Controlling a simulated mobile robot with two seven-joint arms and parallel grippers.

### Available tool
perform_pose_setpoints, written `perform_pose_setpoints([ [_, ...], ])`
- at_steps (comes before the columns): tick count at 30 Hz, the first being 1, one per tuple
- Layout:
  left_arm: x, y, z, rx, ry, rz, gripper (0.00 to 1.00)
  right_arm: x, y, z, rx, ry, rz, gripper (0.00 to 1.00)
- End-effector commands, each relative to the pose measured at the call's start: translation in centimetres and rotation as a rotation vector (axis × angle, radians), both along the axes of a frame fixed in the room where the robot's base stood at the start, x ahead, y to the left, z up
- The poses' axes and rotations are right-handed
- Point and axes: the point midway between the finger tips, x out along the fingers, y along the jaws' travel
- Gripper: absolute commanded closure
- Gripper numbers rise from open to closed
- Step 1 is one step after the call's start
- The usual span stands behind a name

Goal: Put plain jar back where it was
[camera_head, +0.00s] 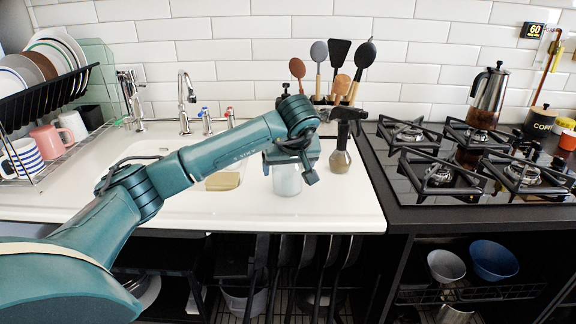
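A plain clear glass jar (286,182) is at the front of the white counter, right of the sink. My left gripper (290,166) is directly above it, pointing down, with its fingers at the jar's top. The gripper hides the top of the jar. I cannot tell whether the fingers are closed on the jar or only around it, or whether the jar's base rests on the counter. My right gripper is not in view.
A utensil holder with several utensils (335,75) is behind. A sponge (222,181) lies by the sink. A dish rack (60,100) is at the left.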

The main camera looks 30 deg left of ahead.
Motion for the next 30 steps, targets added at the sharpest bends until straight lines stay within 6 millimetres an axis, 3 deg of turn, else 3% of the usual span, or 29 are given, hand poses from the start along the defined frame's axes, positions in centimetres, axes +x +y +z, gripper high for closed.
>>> perform_pose_setpoints([
  [3,0.0,0.0,0.0,0.001,0.001,0.001,0.11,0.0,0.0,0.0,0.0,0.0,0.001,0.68],
  [13,-0.1,-0.1,0.7,0.001,-0.001,0.0,0.11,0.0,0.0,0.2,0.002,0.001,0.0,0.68],
  [30,-4.3,-4.0,9.6,0.0,-0.001,-0.001,0.11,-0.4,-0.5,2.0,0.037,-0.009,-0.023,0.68],
])
